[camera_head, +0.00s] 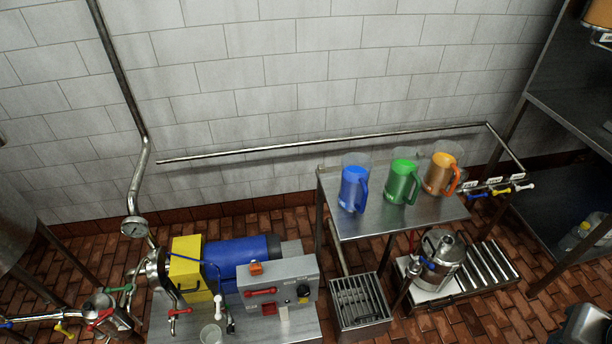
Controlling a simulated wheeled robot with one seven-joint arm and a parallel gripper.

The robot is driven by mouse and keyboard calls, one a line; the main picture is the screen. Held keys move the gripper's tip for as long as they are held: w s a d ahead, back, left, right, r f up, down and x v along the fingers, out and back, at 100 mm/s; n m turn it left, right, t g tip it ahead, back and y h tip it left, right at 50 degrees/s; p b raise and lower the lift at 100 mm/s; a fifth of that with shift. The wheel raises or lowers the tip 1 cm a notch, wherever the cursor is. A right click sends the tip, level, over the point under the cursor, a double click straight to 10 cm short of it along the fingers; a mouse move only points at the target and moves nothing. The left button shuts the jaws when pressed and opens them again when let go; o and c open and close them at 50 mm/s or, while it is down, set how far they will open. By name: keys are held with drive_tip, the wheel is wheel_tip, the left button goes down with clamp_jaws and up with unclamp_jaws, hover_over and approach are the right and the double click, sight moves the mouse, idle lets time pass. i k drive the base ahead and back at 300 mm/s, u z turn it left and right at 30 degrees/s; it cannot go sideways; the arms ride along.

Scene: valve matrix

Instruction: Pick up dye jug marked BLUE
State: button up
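The blue jug (354,186) stands upright on the small metal table (370,224), the leftmost of three jugs in a row. It has a clear rim and a blue handle on its right side. Any marking on it is too small to read. The green jug (402,178) stands just to its right, and the orange jug (442,171) stands farther right. No gripper fingers show in this view. A dark grey part at the bottom right corner is cut off, and I cannot tell what it is.
A wall pipe (320,143) runs behind the jugs. Small coloured valves (502,190) sit at the table's right end. A steel pot (442,262) and a floor grate (359,300) are below. A blue motor with a yellow box (187,268) stands left. Dark shelving (577,95) stands right.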

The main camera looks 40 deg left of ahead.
sight(357, 167)
drive_tip(key=u, duration=1.05)
drive_tip(key=i, duration=0.95)
drive_tip(key=u, duration=0.75)
